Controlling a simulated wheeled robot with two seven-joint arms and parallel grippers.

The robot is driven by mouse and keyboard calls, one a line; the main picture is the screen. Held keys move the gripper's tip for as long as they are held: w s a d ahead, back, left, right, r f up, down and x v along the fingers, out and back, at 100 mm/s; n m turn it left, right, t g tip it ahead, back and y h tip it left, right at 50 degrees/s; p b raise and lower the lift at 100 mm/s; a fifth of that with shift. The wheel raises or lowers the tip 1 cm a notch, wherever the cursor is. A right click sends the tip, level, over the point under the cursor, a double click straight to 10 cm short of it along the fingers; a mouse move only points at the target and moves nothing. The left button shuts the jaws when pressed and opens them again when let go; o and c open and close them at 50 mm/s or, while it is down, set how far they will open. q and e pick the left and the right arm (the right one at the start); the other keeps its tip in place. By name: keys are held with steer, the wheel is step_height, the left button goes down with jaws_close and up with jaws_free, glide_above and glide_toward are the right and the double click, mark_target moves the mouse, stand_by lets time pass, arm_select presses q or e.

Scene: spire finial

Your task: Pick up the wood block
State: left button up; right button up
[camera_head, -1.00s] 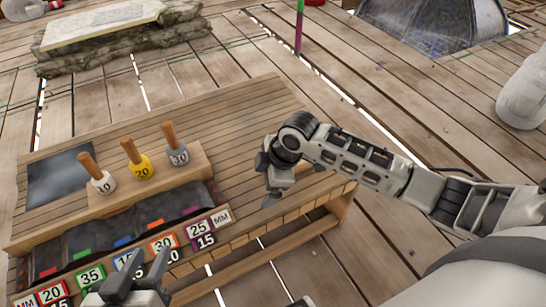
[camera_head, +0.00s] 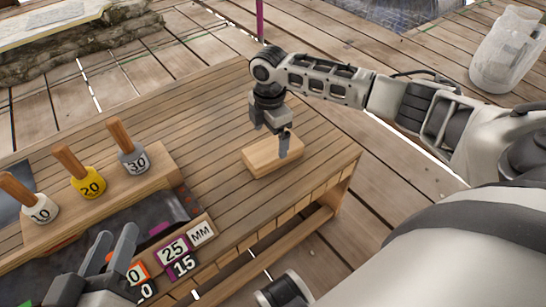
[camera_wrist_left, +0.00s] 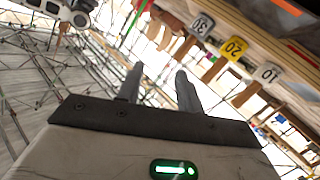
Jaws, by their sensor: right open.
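The wood block (camera_head: 262,158), a light tan rectangular piece, lies flat on the slatted table near its right end. My right gripper (camera_head: 271,140) is over the block, pointing down with its fingers apart. One finger covers part of the block's right side; I cannot tell whether it touches the block. My left gripper (camera_head: 112,252) is low at the left, over the table's front edge and away from the block. Its two fingers are apart and empty, as the left wrist view (camera_wrist_left: 160,88) also shows.
Three wooden-handled tools, white 10 (camera_head: 38,208), yellow 20 (camera_head: 88,184) and grey 30 (camera_head: 132,160), stand in a wooden rack at the left. Coloured number labels (camera_head: 173,250) line the table's front. The slatted tabletop (camera_head: 205,130) left of the block is clear.

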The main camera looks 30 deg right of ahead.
mark_target(273, 147)
steer(key=f+b, duration=0.2)
steer(key=f, duration=0.1)
steer(key=f+b, duration=0.1)
steer(key=f, duration=0.1)
steer(key=shift+d+f, duration=0.25)
steer(key=shift+d, duration=0.15)
steer(key=shift+f, duration=0.2)
arm_select(q)
steer(key=shift+w+d+r+n+t+h, duration=0.2)
steer(key=shift+r+t+h, duration=0.15)
steer(key=shift+r, duration=0.15)
steer(key=shift+w+d+r+n+t+h, duration=0.15)
steer(key=shift+r+t+h, duration=0.1)
steer(key=shift+r+h, duration=0.15)
steer(key=shift+a, duration=0.1)
arm_select(e)
steer(key=shift+r, duration=0.1)
steer(key=c, duration=1.2)
